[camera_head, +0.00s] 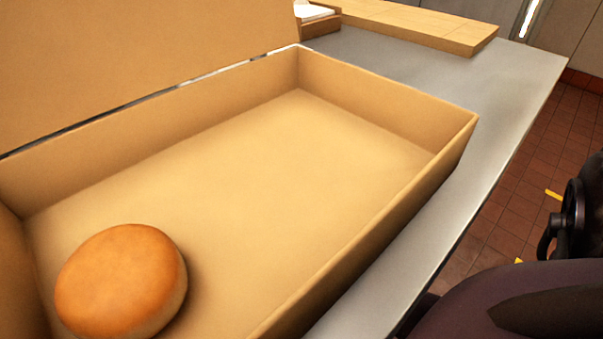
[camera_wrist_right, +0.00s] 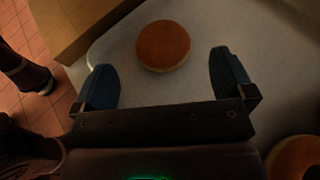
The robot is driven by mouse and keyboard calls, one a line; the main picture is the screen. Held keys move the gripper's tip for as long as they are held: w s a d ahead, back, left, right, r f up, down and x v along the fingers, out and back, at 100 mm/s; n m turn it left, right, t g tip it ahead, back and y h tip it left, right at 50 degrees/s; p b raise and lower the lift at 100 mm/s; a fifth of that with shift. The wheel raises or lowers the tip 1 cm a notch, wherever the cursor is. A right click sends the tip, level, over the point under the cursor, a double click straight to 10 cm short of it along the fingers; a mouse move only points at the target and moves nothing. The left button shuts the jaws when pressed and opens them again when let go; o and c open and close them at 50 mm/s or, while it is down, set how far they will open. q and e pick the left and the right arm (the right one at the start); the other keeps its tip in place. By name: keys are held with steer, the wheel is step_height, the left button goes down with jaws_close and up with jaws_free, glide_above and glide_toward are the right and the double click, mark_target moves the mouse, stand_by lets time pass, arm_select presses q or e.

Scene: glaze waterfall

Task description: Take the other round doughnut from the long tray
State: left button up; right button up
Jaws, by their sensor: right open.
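My right gripper (camera_wrist_right: 161,60) is open in the right wrist view, its two blue fingers spread apart. A round, golden-brown doughnut (camera_wrist_right: 163,46) lies on a pale grey surface with a rounded corner (camera_wrist_right: 125,62), which looks like the long tray. The doughnut shows in the gap between the fingertips; I cannot tell how far below them it is. A second round piece (camera_wrist_right: 292,160) is partly cut off at the lower right. In the head view another round doughnut (camera_head: 120,282) lies in the near left corner of an open cardboard box (camera_head: 390,205). My left gripper is not in view.
The box's lid (camera_head: 140,60) stands raised along its left side. The rest of the box floor is bare. A grey worktop (camera_head: 490,90) runs beyond and right of the box, with a wooden board (camera_head: 430,25) at the back. Red floor tiles (camera_head: 510,215) lie to the right.

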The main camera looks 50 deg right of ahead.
steer(key=x, duration=0.2)
steer(key=b+x, duration=0.1)
steer(key=x, duration=0.1)
steer(key=shift+f, duration=0.4)
steer(key=shift+w+a, duration=0.25)
steer(key=c, duration=0.9)
